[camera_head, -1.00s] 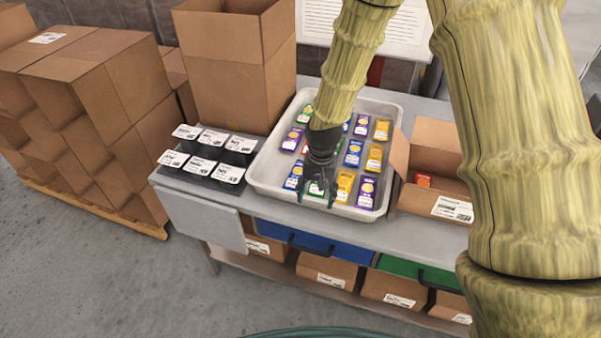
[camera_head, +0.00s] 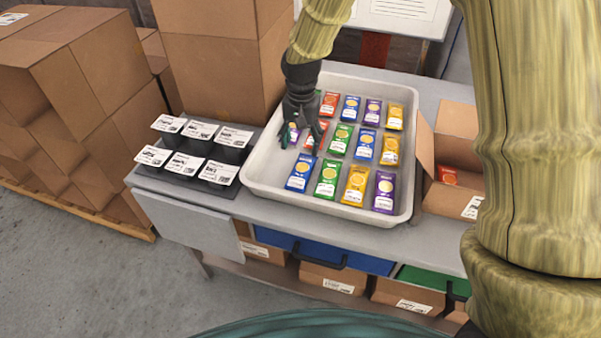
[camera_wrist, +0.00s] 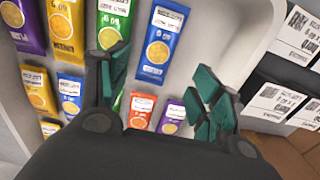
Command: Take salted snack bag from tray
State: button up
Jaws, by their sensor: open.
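The grey-white tray (camera_head: 262,180) holds several upright-printed snack bags in rows. The front row shows a blue bag (camera_head: 301,173), a green bag (camera_head: 327,178), a yellow bag (camera_head: 355,185) and a purple bag (camera_head: 384,192). Behind them lie more red, green, blue, purple and yellow bags. The print is too small to tell which is salted. My gripper (camera_head: 302,138) is open and empty, above the tray's left part, partly covering a purple bag (camera_head: 294,132) and a red bag (camera_head: 316,131). In the wrist view, an orange-red bag (camera_wrist: 140,110) and a purple bag (camera_wrist: 173,116) show between the fingers.
Black bins with white labels (camera_head: 183,163) stand left of the tray. A tall cardboard box (camera_head: 215,60) stands behind them. An open carton (camera_head: 455,185) with a red item stands close at the tray's right. Blue (camera_head: 340,257) and green drawers sit below the table.

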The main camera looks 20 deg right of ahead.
jog(key=p, duration=0.1)
send_over(302, 168)
jog(key=shift+d+f, duration=0.15)
jog(key=shift+f, duration=1.15)
jog(key=shift+d+f, duration=0.1)
jog(key=shift+f, duration=1.2)
jog(key=shift+s+a+f+p, duration=0.1)
jog(key=shift+a+f+p, duration=0.05)
jog(key=shift+f+p, duration=0.45)
jog(key=shift+a+f+p, duration=0.1)
jog(key=shift+f+p, duration=0.25)
jog(key=shift+f, duration=0.45)
jog(key=shift+f+p, duration=0.35)
jog(key=shift+f, duration=1.05)
jog(key=c, duration=0.8)
